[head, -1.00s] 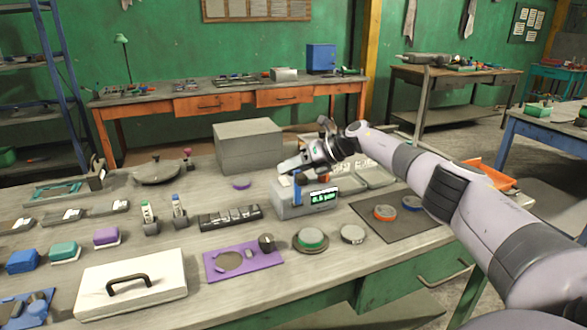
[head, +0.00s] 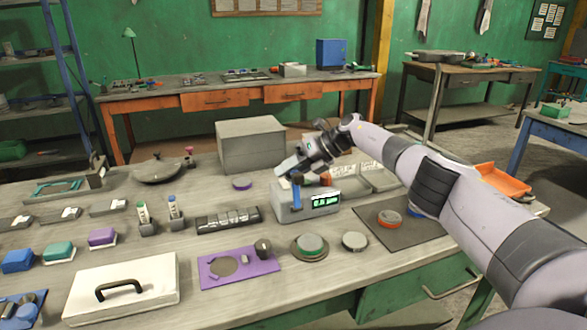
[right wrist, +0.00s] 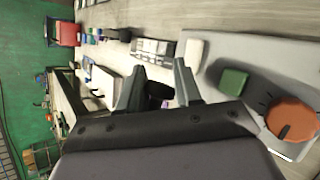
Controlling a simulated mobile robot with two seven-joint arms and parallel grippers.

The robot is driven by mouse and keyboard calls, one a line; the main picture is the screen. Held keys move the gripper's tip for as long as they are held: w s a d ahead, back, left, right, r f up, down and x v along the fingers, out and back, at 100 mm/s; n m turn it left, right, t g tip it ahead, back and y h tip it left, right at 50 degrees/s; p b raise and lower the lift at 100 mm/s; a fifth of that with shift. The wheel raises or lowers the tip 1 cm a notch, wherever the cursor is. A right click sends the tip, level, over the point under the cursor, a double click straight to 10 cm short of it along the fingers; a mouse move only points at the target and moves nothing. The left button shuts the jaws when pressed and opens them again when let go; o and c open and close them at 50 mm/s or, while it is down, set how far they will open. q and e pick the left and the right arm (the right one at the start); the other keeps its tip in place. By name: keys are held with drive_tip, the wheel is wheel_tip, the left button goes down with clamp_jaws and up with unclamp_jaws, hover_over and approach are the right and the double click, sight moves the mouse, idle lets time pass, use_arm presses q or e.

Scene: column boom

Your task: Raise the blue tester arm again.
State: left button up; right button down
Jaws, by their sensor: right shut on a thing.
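The tester is a grey box (head: 318,204) with a lit green display, near the middle of the bench in the head view. A blue upright part of the tester arm (head: 296,194) shows at its front left. My right gripper (head: 287,168) is just above the tester's top left. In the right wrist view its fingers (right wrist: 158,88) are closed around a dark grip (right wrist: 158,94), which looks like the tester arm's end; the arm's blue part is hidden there. My left gripper is out of view.
A large grey box (head: 250,147) stands behind the tester. A purple plate (head: 238,267) and a white lidded box (head: 122,288) lie in front.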

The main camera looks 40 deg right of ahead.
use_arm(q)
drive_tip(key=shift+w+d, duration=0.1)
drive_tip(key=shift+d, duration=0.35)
use_arm(e)
drive_tip(key=shift+s+a+f+g, duration=0.15)
drive_tip(key=shift+f+g, duration=0.25)
drive_tip(key=shift+f, duration=0.35)
drive_tip(key=c, duration=0.8)
unclamp_jaws()
drive_tip(key=shift+r, duration=0.15)
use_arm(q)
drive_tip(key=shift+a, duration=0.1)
use_arm(e)
drive_tip(key=shift+d, duration=0.25)
